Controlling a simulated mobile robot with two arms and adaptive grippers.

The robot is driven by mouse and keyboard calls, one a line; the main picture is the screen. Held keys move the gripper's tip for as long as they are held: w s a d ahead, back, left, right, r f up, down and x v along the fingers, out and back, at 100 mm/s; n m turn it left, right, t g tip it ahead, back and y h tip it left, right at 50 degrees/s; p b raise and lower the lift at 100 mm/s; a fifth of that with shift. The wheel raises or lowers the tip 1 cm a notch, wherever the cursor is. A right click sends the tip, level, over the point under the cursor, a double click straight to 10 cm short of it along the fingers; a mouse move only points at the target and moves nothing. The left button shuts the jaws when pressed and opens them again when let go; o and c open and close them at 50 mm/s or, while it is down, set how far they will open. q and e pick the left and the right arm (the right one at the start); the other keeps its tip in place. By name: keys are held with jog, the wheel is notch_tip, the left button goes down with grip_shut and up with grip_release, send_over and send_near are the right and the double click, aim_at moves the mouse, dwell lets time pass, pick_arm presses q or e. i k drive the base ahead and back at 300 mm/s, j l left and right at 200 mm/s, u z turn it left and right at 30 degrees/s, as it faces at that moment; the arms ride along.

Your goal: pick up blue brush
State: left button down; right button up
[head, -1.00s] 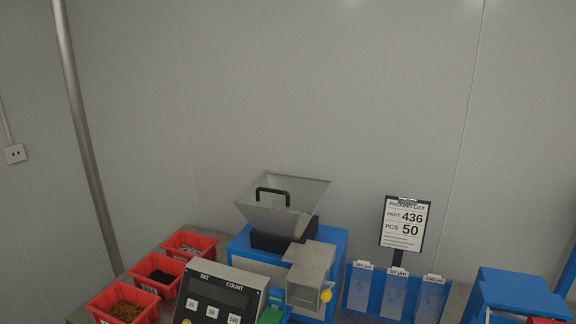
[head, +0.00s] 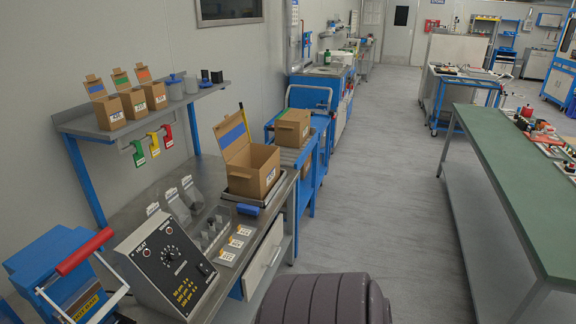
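No clear blue brush shows in the head view. A small blue object (head: 248,209) lies at the front edge of the steel bench, just below the scale with the open carton. It is too small to tell whether it is the brush. Neither of my grippers is in view. A dark rounded part at the bottom middle looks like my own body and hides some floor.
The steel bench (head: 223,272) holds an open carton (head: 254,170), a heat control box (head: 166,262) and a blue sealer with a red handle (head: 86,250). A green-topped table (head: 520,185) stands right. Grey floor (head: 385,170) lies clear between.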

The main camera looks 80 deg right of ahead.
aim_at(248, 211)
jog(key=z, duration=2.15)
jog(key=i, duration=0.1)
